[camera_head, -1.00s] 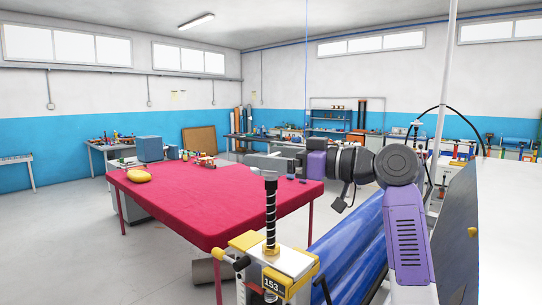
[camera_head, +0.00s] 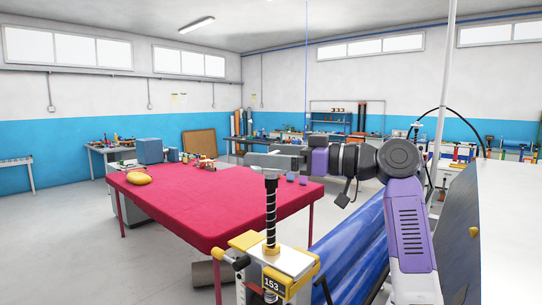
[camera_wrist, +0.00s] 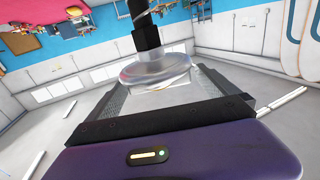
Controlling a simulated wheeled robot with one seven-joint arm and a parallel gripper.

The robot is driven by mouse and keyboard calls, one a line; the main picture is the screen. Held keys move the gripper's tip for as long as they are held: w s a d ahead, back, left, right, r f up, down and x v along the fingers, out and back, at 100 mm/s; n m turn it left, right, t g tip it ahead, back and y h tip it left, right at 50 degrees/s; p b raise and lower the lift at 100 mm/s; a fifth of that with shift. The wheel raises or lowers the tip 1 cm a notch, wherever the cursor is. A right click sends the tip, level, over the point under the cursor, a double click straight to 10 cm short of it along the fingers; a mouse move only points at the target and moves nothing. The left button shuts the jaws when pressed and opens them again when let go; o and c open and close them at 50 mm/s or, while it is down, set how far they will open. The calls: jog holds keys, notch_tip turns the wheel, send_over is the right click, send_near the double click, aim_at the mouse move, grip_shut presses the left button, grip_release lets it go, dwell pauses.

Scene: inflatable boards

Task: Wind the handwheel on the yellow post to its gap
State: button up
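The yellow post (camera_head: 272,264) stands at the front of the head view, with yellow fittings, a "153" label and an upright black-and-white spiral screw (camera_head: 271,212). A small handwheel (camera_head: 271,174) caps the screw, partly hidden under my gripper (camera_head: 255,159). In the wrist view, which is tilted nearly upside down, a pale see-through round wheel (camera_wrist: 155,70) on a black shaft (camera_wrist: 146,36) lies between the fingers of my gripper (camera_wrist: 160,80). The fingers are wide apart, one on each side of it. Whether either touches the wheel's rim is unclear. The gap is not clearly visible.
A red-covered table (camera_head: 195,205) with a yellow item (camera_head: 138,178) and small objects stands behind the post. A long blue inflatable board (camera_head: 350,240) lies right of the post, under my arm. Open floor (camera_head: 75,240) lies at the left.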

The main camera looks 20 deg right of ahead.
jog(key=b+v, duration=0.3)
jog(key=v, duration=0.4)
jog(key=shift+s+d, duration=0.25)
jog(key=shift+d, duration=0.05)
dwell(0.5)
